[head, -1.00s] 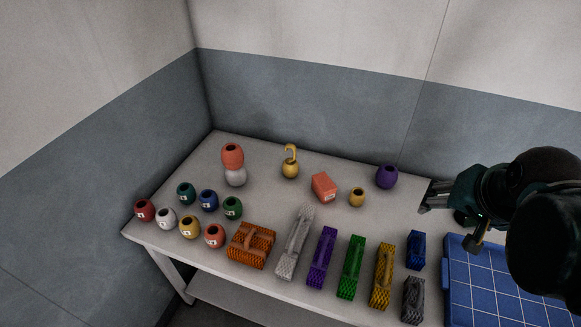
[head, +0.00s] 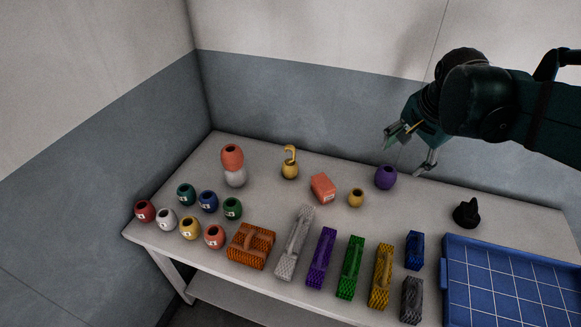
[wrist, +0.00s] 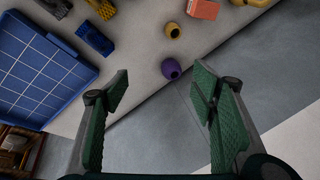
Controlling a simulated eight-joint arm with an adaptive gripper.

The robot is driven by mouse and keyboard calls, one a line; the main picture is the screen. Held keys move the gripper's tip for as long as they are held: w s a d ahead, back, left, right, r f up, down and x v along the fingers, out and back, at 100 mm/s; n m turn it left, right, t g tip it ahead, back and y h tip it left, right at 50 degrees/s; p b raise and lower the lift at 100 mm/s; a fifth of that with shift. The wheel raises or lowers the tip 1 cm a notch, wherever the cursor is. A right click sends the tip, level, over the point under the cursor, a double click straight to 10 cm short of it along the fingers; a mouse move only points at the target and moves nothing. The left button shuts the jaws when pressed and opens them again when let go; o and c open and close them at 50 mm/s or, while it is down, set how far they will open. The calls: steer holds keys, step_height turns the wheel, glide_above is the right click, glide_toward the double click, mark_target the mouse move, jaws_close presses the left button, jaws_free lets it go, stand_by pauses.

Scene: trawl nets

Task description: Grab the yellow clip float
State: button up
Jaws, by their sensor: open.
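The yellow clip float (head: 290,170) is a small yellow float with a curved hook on top, upright at the back of the table in the head view. In the wrist view, a yellow piece at the top right edge (wrist: 250,2) seems to be part of it, mostly cut off. My gripper (head: 408,154) is open and empty, above the table's back right, well to the right of the clip float. Its two green-padded fingers (wrist: 160,74) are spread wide in the wrist view, with a purple float seen between them.
The purple float (head: 385,177), a small yellow float (head: 356,198) and an orange box (head: 322,188) stand between. An orange float on a white one (head: 233,157) stands left of the clip float. Net bundles, several floats and a blue tray (head: 452,287) fill the front.

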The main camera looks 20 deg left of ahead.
steer(key=w+a+f+m+g, duration=0.1)
steer(key=w+a+f+m, duration=0.2)
steer(key=w+a, duration=0.55)
steer(key=m+g+p, duration=0.2)
steer(key=m, duration=0.4)
glide_above(293, 148)
steer(key=s+d, duration=0.2)
steer(key=d, duration=0.9)
step_height(293, 148, down, 12)
steer(key=a+f+m, duration=0.1)
steer(key=a+f, duration=0.2)
steer(key=w+a+f, duration=0.1)
steer(key=a+f, duration=0.2)
steer(key=a+f+m+g+h, duration=0.1)
steer(key=a+f, duration=0.3)
steer(key=shift+w+a+m, duration=0.1)
steer(key=shift+w+m, duration=0.2)
steer(key=shift+w, duration=0.05)
steer(key=shift+a+f, duration=0.35)
steer(key=shift+f, duration=1.3)
steer(key=shift+d+f+b, duration=0.15)
steer(key=shift+f+b, duration=0.25)
steer(key=shift+f, duration=2.2)
